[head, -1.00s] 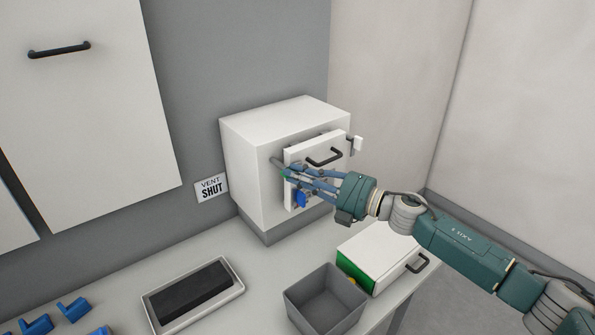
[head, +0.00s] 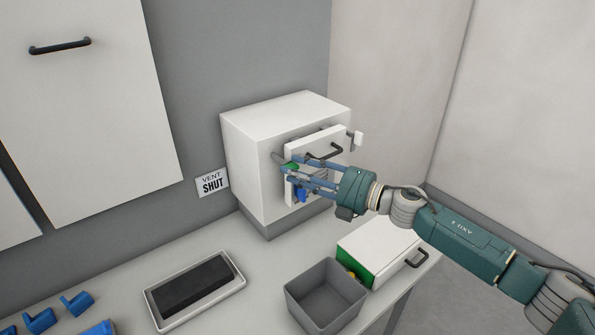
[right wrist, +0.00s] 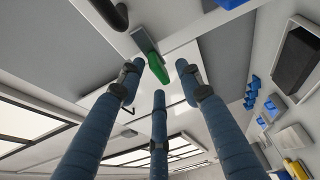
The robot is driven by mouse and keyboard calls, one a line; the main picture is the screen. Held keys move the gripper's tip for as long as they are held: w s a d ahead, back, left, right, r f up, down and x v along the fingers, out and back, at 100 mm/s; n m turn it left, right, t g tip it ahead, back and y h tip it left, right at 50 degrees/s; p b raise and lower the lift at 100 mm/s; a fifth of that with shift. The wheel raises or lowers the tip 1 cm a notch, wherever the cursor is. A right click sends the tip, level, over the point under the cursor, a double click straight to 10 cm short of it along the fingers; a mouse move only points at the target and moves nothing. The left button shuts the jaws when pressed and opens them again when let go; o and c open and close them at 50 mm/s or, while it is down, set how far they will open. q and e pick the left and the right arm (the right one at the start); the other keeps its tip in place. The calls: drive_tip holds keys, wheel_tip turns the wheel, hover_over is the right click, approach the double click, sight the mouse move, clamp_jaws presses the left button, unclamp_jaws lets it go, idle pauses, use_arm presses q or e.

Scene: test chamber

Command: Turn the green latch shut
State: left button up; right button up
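The green latch (head: 291,166) is at the left edge of the white door panel (head: 330,141) on the front of a white cabinet (head: 243,150). In the right wrist view the green tip (right wrist: 157,67) sits at the end of a grey bar, between my spread fingertips. My right gripper (head: 292,172) is open around the latch, and gaps show between the fingers and the green tip. The fingers partly cover the latch and door in the head view. The panel stands out from the cabinet front. My left gripper is out of view.
Below stand a grey bin (head: 325,297) and a white-and-green box (head: 385,252). A tray (head: 194,290) and blue pieces are at left.

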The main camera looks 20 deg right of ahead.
drive_tip(key=shift+d, duration=0.1)
drive_tip(key=v, duration=1.2)
